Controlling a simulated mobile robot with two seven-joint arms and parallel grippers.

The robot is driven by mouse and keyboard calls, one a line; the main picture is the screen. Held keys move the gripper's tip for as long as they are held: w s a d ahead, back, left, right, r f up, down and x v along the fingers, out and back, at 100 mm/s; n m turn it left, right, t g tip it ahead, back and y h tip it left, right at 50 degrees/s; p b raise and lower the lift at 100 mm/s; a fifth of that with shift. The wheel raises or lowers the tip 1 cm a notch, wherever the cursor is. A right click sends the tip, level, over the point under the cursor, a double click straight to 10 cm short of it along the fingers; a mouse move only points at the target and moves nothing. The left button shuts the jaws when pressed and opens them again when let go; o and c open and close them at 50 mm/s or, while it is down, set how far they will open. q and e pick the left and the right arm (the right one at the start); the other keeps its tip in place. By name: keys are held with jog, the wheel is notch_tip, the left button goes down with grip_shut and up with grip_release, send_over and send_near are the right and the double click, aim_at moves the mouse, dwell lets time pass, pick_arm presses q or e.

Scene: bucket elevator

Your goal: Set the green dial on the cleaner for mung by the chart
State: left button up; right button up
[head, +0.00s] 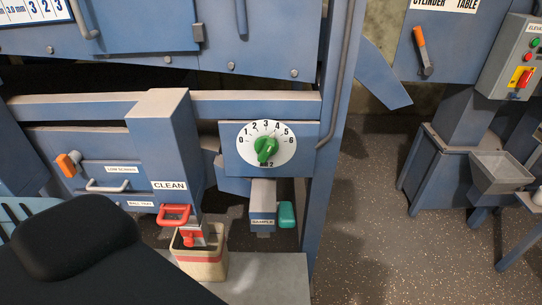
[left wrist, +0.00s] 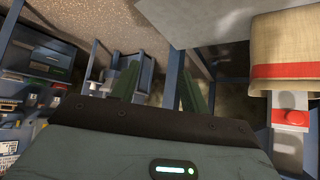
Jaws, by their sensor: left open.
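The green dial (head: 266,149) sits on a round white scale marked 0 to 6 on the blue cleaner (head: 232,165), above the label "AIR 2". Its grip end points down and slightly left; I cannot tell the exact setting. A chart (head: 34,12) shows only in part at the top left, with "3.0 mm" and the figures 3, 2, 3. My left gripper (left wrist: 160,80) is open and empty in the left wrist view, apart from the dial. Its fingertips cannot be made out in the head view. My right gripper is not seen.
A beige bucket (head: 205,262) with a red stripe stands under the CLEAN spout (head: 168,150) and its red handle. A SAMPLE spout (head: 262,200) with a teal handle is below the dial. An orange-handled lever (head: 420,45) and control box (head: 515,60) stand right. Open floor lies between.

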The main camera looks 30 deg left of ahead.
pick_arm(q)
jog(key=w+a+r+y, duration=0.2)
jog(key=w+r, duration=0.2)
jog(key=w, duration=0.4)
jog(key=n+t+y+b, duration=0.2)
jog(key=n+t+y, duration=0.2)
jog(key=t+y, duration=0.4)
send_near(266, 154)
jog(key=w+g+y, duration=0.1)
jog(key=w, duration=0.1)
jog(key=x, duration=0.2)
jog(key=p+x, duration=0.1)
jog(key=x, duration=0.3)
jog(key=shift+w+a+r, duration=0.15)
jog(key=shift+a+r, duration=0.1)
jog(key=shift+a, duration=0.05)
jog(key=shift+w+a+f, duration=0.1)
jog(key=shift+w+a, duration=0.2)
jog(key=shift+w, duration=0.2)
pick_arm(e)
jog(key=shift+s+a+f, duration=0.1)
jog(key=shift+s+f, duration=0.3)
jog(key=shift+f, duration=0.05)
